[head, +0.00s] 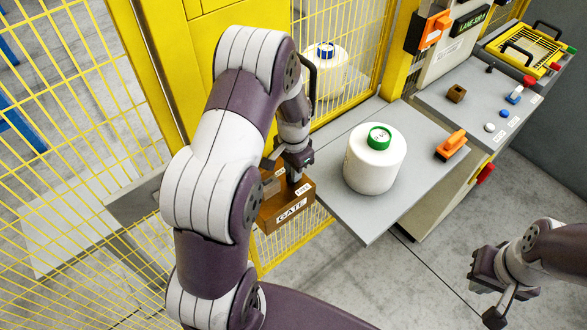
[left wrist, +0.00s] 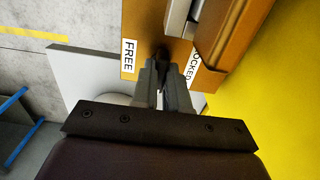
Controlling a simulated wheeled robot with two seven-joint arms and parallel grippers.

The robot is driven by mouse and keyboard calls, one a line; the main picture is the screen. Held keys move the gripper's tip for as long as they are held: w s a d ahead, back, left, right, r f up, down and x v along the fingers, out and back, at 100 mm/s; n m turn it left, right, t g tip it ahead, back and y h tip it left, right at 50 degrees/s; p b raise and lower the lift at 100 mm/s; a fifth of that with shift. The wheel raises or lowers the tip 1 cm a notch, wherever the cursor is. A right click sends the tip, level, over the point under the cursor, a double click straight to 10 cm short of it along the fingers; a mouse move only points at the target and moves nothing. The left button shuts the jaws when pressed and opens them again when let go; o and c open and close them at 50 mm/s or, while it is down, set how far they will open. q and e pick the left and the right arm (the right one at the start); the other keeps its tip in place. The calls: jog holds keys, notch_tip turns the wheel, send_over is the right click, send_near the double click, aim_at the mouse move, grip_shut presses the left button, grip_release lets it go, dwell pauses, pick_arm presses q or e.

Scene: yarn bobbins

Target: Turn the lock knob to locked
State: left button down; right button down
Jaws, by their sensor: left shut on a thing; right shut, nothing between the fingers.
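The brown lock box (head: 270,218), marked GATE, sits at the fence beside the grey table. My left gripper (head: 297,172) reaches down to its top. In the left wrist view the shut fingers (left wrist: 166,72) are on the small dark lock knob (left wrist: 162,54), which they mostly cover. The knob lies between the FREE label (left wrist: 128,57) and the LOCKED label (left wrist: 193,66), part of which is hidden. I cannot tell exactly which way the knob points. My right gripper (head: 488,290) is shut and empty, low at the right, away from the box.
A white bobbin with a green top (head: 374,168) stands on the grey table (head: 365,222), with an orange block (head: 451,146) to its right. A blue-topped bobbin (head: 324,75) stands behind the yellow fence (head: 352,30). A control panel (head: 475,105) is at the far right.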

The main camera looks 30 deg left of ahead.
pick_arm(q)
jog(key=shift+w+r, duration=0.1)
jog(key=shift+r, duration=0.05)
jog(key=c, duration=1.1)
grip_release()
jog(key=shift+c, duration=0.2)
notch_tip(320, 180, up, 13)
jog(key=b, duration=0.3)
jog(key=shift+f, duration=0.2)
